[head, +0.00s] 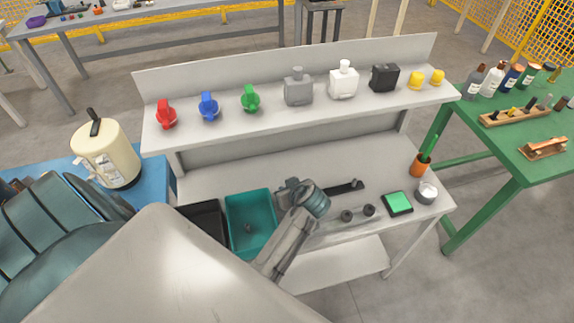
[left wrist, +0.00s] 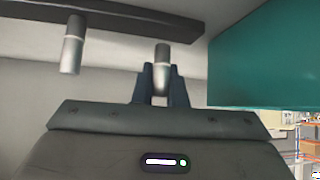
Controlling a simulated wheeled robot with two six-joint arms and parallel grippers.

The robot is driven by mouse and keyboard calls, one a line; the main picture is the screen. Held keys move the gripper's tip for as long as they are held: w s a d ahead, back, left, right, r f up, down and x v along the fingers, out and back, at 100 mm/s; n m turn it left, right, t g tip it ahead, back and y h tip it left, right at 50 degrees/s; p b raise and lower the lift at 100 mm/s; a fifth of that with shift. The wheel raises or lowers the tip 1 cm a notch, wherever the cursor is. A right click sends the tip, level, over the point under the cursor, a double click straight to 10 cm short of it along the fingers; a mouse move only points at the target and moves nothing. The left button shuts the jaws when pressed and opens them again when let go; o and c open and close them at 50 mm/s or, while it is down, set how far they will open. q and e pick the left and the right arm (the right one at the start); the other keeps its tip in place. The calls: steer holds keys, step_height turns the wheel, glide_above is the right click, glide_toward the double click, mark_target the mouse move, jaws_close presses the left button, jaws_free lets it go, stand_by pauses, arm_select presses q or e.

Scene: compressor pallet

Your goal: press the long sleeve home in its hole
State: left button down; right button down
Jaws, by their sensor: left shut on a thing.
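My left gripper (head: 290,186) is over the bench, seen from above, at the right end of the teal bin. In the left wrist view my left gripper (left wrist: 160,84) has its dark fingers shut around a silver sleeve (left wrist: 162,56). The sleeve's far end is at the edge of a dark bar (left wrist: 135,18); how deep it sits in a hole cannot be told. A second silver sleeve (left wrist: 72,44) stands out from the bar to the left, apart from the fingers. The dark bar (head: 345,188) also shows in the head view. My right gripper is not in view.
The teal bin (head: 264,195) is close beside my gripper, with a black bin (head: 200,207) to its left. Dark round parts (head: 346,216) and a green-screened pad (head: 397,203) lie on the right. A shelf (head: 225,122) with valves and bottles runs behind.

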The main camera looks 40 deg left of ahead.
arm_select(q)
steer(key=shift+r+p, duration=0.55)
steer(key=shift+r, duration=0.25)
steer(key=shift+r+p, duration=0.65)
steer(key=shift+r, duration=0.2)
steer(key=shift+r+p, duration=0.65)
steer(key=shift+r, duration=0.15)
